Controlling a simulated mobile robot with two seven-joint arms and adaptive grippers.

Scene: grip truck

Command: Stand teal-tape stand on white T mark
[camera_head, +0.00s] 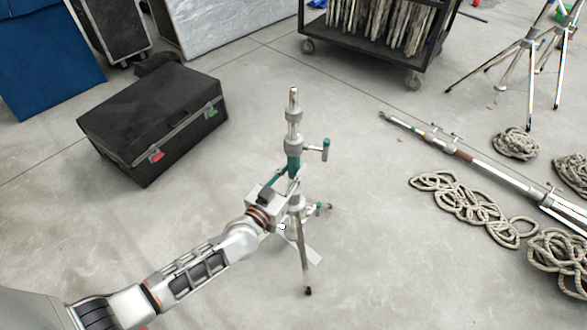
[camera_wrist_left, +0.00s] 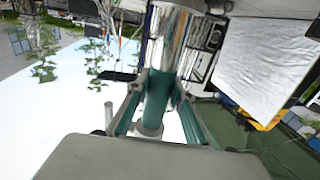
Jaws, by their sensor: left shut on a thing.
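The teal-tape stand (camera_head: 295,140) is upright near the middle of the head view, a metal column with a teal band, a side knob and legs folded out below. My left gripper (camera_head: 285,181) is shut on its column at the teal band. In the left wrist view the teal-banded column (camera_wrist_left: 158,98) lies between the fingers of my left gripper (camera_wrist_left: 160,88). A white strip of the T mark (camera_head: 315,256) shows on the floor beside the lower leg; the rest is hidden by the stand and my arm. I cannot tell whether the feet touch the floor. My right gripper is out of view.
A black case (camera_head: 150,120) lies on the left. A wheeled cart (camera_head: 375,58) stands at the back. A long metal stand (camera_head: 470,160) and coiled ropes (camera_head: 470,205) lie on the right, with tripod stands (camera_head: 528,60) behind. The floor around the held stand is clear.

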